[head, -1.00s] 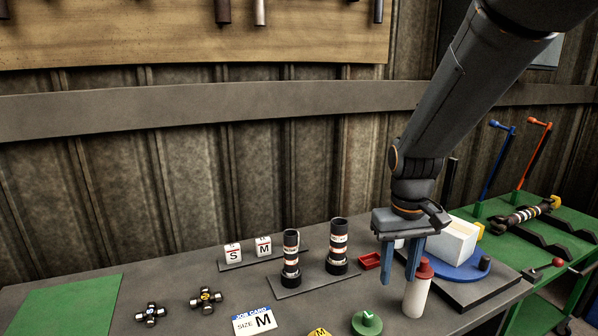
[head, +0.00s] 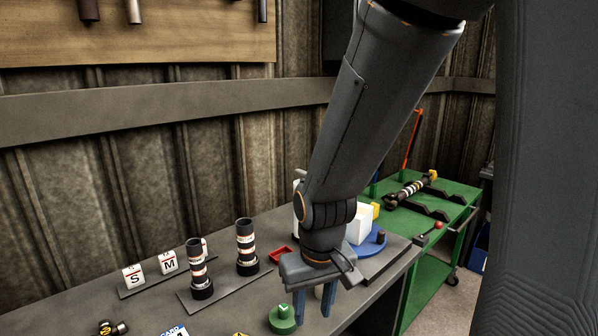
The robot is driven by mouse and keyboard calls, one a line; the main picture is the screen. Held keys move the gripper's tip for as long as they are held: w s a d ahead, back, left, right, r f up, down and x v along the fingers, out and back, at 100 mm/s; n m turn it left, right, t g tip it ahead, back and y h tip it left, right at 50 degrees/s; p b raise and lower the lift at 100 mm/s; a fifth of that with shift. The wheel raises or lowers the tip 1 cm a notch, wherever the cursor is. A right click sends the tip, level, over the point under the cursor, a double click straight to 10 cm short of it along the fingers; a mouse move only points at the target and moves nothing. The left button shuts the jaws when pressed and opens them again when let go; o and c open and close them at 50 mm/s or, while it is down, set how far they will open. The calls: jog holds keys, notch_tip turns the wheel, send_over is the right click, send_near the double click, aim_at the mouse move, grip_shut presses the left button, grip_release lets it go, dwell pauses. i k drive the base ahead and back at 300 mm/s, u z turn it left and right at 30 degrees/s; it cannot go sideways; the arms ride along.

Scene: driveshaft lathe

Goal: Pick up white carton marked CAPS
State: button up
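A white box (head: 361,223), which seems to be the carton, stands on a blue round plate (head: 374,246) at the bench's right end. My arm hides its left part, and no CAPS marking is readable. My gripper (head: 313,303) points down with its two blue fingers apart, open. It is in front of the box and to its left in the picture, apart from it.
Two dark banded cylinders (head: 246,247) stand on a plate left of my gripper. A small red tray (head: 282,254) and a green knobbed disc (head: 283,319) are close by. White S (head: 134,277) and M (head: 168,262) blocks stand further left. A green cart (head: 452,205) is beyond the bench.

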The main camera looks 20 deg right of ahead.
aim_at(357, 230)
jog(key=k, duration=0.5)
jog(key=z, duration=1.85)
jog(key=i, duration=1.45)
jog(key=u, duration=1.5)
